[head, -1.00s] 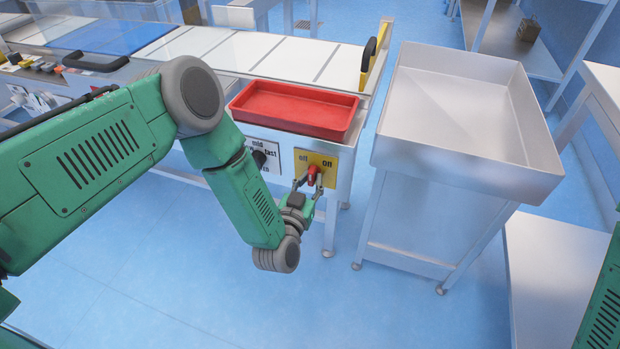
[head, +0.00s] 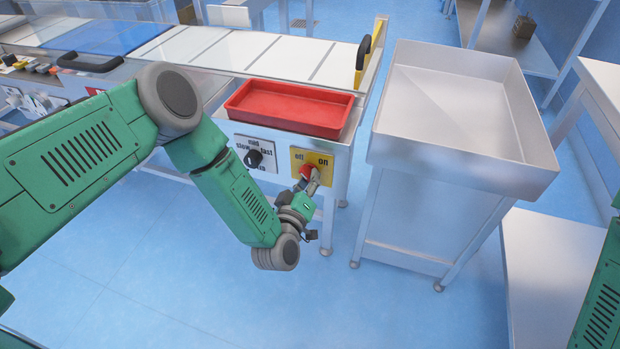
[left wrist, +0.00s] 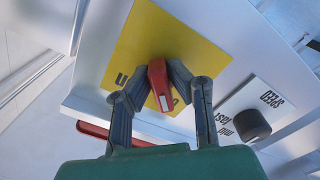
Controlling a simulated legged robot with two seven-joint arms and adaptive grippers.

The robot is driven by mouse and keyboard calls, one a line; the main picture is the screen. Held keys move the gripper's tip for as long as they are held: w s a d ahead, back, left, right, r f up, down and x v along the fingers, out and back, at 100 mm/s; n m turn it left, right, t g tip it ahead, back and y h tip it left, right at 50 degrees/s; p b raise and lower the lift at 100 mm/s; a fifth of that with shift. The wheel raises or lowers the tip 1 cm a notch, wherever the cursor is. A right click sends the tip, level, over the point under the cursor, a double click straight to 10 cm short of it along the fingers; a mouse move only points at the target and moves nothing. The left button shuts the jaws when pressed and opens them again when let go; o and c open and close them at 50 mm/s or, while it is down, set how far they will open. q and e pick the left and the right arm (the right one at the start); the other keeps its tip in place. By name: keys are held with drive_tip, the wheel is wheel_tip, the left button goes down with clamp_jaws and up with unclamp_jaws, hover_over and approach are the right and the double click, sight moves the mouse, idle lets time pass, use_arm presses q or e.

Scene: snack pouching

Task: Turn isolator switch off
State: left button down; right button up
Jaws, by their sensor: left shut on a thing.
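The isolator switch is a red knob (head: 306,172) on a yellow plate (head: 325,161) marked "off" and "on", on the front of the conveyor machine. The red knob also shows in the left wrist view (left wrist: 158,84), with the yellow plate (left wrist: 150,40) behind it. My left gripper (head: 306,184) is at the switch; in the left wrist view its two fingers (left wrist: 160,88) close on the red knob from both sides. In the head view the knob appears tilted toward the "off" side. Only a green piece of my right arm shows at the right edge; its gripper is out of view.
A speed dial (head: 253,158) sits left of the switch. A red tray (head: 290,107) rests above it on the machine. A large metal bin (head: 455,175) stands to the right. The floor in front is clear.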

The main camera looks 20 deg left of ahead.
use_arm(q)
drive_tip(key=shift+w+a+r+n, duration=0.2)
drive_tip(key=shift+w+r+n, duration=0.1)
drive_tip(key=shift+w+r, duration=0.1)
drive_tip(key=c, duration=1.5)
unclamp_jaws()
drive_tip(key=shift+f, duration=0.15)
drive_tip(key=shift+c, duration=0.2)
drive_tip(key=shift+s, duration=0.15)
drive_tip(key=shift+s+f, duration=0.15)
drive_tip(key=shift+s, duration=0.1)
drive_tip(key=s, duration=1.1)
drive_tip(key=shift+s+a, duration=0.15)
drive_tip(key=shift+s, duration=0.05)
